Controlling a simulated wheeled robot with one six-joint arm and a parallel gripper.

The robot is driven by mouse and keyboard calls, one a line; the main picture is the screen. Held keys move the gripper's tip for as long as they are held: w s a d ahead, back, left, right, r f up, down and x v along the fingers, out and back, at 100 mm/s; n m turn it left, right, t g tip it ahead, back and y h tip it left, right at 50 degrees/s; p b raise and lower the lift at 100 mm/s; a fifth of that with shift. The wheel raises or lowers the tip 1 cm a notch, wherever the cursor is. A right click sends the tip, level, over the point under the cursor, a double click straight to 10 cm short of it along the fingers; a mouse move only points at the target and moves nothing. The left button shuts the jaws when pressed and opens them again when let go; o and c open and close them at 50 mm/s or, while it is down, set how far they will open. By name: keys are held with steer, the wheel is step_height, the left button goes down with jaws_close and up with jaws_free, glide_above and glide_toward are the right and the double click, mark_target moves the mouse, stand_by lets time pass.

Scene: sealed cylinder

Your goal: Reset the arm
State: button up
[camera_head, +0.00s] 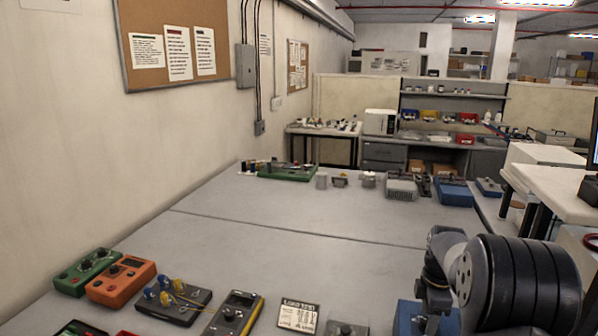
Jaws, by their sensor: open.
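Part of my own arm shows at the lower right, in front of the grey bench (300,230). A large dark ribbed joint and a smaller grey joint beside it are visible, folded close to my body over the near right part of the bench. My gripper cannot be made out in this view. No sealed cylinder can be clearly picked out.
A green box (88,271), an orange box (121,281), a dark box with blue and yellow knobs (173,304) and a white-faced meter (298,316) lie at the near left. A green board (287,172) and several small devices line the far edge. The bench's middle is clear.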

steer(key=shift+f+m, duration=0.25)
steer(key=shift+m, duration=0.15)
steer(key=m, duration=0.5)
steer(key=shift+b, duration=0.3)
steer(key=m, duration=0.6)
steer(key=m+b, duration=0.1)
steer(key=m, duration=0.5)
steer(key=shift+s, duration=0.1)
steer(key=m+b, duration=0.1)
steer(key=m, duration=0.4)
steer(key=shift+a, duration=0.1)
steer(key=shift+r, duration=0.15)
